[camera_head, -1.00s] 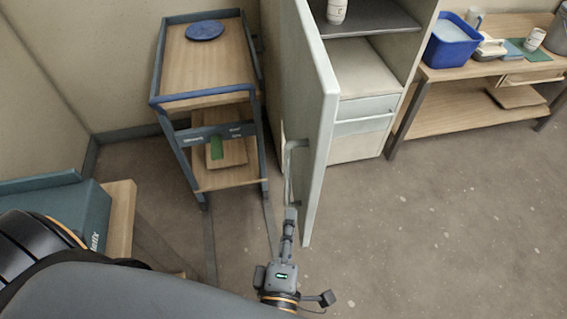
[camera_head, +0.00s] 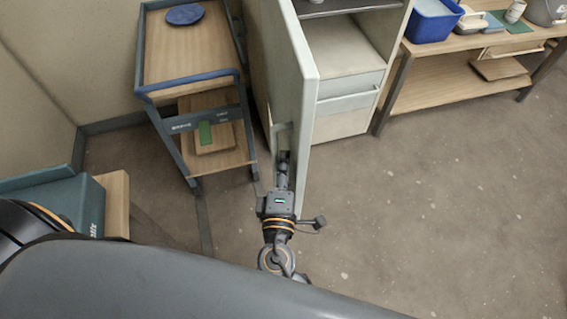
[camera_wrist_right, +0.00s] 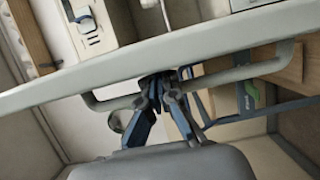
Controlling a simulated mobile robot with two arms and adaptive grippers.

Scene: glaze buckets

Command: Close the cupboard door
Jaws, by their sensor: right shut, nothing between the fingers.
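The cupboard (camera_head: 343,48) stands at the top centre of the head view, its shelves and drawer exposed. Its pale door (camera_head: 305,105) stands wide open, jutting toward me, with a bar handle (camera_head: 277,135) on its left face. My right gripper (camera_head: 283,158) is shut and empty at the handle, on the door's left side. In the right wrist view the door (camera_wrist_right: 190,50) crosses the picture; the closed fingertips (camera_wrist_right: 160,80) overlap the middle of the handle (camera_wrist_right: 250,70). I cannot tell whether they press on it. My left gripper is out of view.
A wooden trolley (camera_head: 150,90) with a blue plate (camera_head: 185,14) stands left of the door. A bench (camera_head: 440,45) with a blue tub (camera_head: 432,20) stands right of the cupboard. The floor (camera_head: 430,190) right of the door is clear.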

